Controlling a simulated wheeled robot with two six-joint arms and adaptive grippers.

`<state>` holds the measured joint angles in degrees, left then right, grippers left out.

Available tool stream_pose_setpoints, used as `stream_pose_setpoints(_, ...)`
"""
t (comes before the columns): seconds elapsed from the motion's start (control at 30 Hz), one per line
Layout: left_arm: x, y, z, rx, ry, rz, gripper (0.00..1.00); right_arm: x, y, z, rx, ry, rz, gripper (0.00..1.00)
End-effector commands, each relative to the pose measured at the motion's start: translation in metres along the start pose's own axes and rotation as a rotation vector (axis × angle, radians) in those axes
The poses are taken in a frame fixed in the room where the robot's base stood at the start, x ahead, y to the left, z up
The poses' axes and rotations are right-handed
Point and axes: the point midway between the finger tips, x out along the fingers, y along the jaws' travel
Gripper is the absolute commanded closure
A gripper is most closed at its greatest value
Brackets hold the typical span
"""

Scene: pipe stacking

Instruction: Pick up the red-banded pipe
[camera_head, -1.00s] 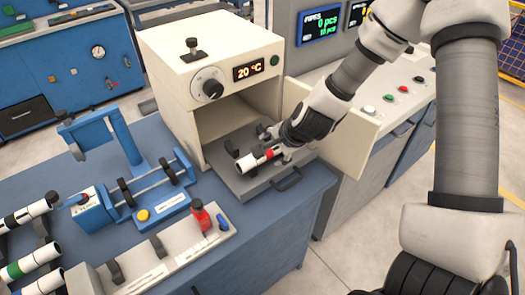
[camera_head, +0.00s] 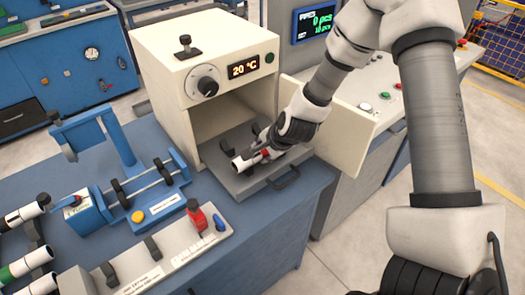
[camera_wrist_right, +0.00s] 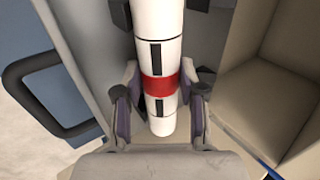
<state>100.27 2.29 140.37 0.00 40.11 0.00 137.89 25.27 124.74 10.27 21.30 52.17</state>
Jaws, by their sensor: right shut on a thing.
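The red-banded pipe (camera_wrist_right: 159,52) is white with black marks and one red band. In the right wrist view it runs lengthwise between the two fingers of my right gripper (camera_wrist_right: 160,95), which is shut on it around the red band. In the head view the white end of the pipe (camera_head: 240,164) sticks out left of my right gripper (camera_head: 268,152), over the grey pulled-out tray (camera_head: 246,188) of the oven. I cannot tell whether the pipe touches the tray's holders. My left gripper is not in view.
The cream oven (camera_head: 222,56) reads 20 °C and its door (camera_head: 345,119) stands open right of my gripper. A blue fixture (camera_head: 110,147), a grey rack (camera_head: 153,263) and other banded pipes (camera_head: 28,263) are on the blue bench at left.

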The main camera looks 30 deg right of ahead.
Motion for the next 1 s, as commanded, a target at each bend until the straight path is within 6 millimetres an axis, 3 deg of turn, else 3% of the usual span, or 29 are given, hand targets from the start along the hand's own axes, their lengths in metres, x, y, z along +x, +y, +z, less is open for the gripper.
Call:
stream_pose_setpoints(0.17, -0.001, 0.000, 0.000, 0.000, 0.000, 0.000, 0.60, -0.005, -0.002, 0.001, 0.001, -0.002, 0.005, 0.97)
stream_pose_setpoints(0.4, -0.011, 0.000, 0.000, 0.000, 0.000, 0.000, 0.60, -0.032, -0.021, 0.001, 0.001, -0.002, 0.001, 0.97)
stream_pose_setpoints(0.77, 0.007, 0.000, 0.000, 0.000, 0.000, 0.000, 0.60, -0.076, 0.042, 0.030, 0.000, -0.003, 0.003, 0.97)
stream_pose_setpoints(0.8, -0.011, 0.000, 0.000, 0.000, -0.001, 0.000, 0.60, -0.086, 0.039, 0.030, -0.003, 0.004, 0.011, 0.97)
stream_pose_setpoints(1.0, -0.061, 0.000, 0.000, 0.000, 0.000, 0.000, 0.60, -0.096, 0.047, 0.033, -0.008, 0.014, 0.017, 0.97)
